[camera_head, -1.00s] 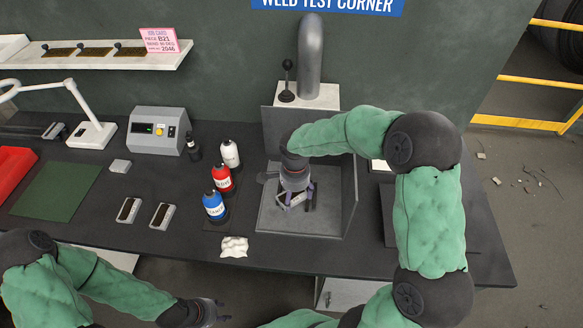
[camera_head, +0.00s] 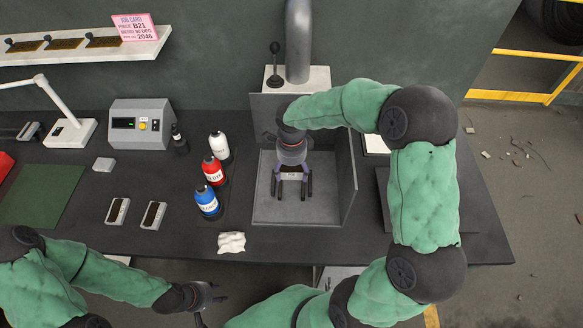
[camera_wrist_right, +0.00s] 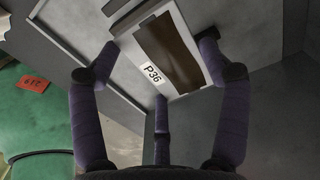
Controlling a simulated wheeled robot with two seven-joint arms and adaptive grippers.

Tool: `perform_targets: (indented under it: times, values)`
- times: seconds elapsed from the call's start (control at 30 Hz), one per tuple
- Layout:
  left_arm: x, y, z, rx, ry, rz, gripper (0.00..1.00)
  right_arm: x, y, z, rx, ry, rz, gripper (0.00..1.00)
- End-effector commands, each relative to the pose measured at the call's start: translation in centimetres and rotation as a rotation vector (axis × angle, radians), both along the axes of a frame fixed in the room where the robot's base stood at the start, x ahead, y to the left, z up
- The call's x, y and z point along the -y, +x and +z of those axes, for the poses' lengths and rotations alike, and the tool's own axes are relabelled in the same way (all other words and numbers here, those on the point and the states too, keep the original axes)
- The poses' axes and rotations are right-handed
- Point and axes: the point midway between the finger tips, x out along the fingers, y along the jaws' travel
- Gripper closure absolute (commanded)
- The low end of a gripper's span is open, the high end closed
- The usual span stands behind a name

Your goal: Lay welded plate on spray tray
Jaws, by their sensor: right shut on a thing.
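The welded plate (camera_wrist_right: 172,42), pale with a dark brown strip and a "P36" label, is between the fingers of my right gripper (camera_wrist_right: 158,60) in the right wrist view. In the head view my right gripper (camera_head: 291,190) is shut on the plate and points down over the grey spray tray (camera_head: 320,213). The gripper mostly hides the plate there, and I cannot tell whether the plate touches the tray floor. My left gripper (camera_head: 207,297) is at the lower left, in front of the bench edge and away from the tray; its finger opening is unclear.
Grey panels (camera_head: 346,178) stand behind and right of the tray. White, red (camera_head: 213,171) and blue bottles stand left of it, with a crumpled white cloth (camera_head: 231,242) in front. Two similar plates (camera_head: 117,211) lie further left. A control box (camera_head: 141,124) stands behind.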

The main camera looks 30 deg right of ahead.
Motion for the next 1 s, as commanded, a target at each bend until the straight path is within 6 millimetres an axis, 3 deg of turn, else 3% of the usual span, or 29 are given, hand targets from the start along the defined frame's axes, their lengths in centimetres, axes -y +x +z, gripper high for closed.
perform_targets:
  times: [0.5, 1.0]
  values:
    - [0.0, 0.0, -3.0, 0.0, 0.0, 0.0, 0.6, 0.1, 0.1, -4.2, 0.003, -0.001, 0.0, 0.82]
    - [0.0, 0.0, -3.5, 0.0, 0.0, 0.0, 0.6, 0.1, 0.1, -4.9, 0.004, -0.001, 0.0, 0.82]
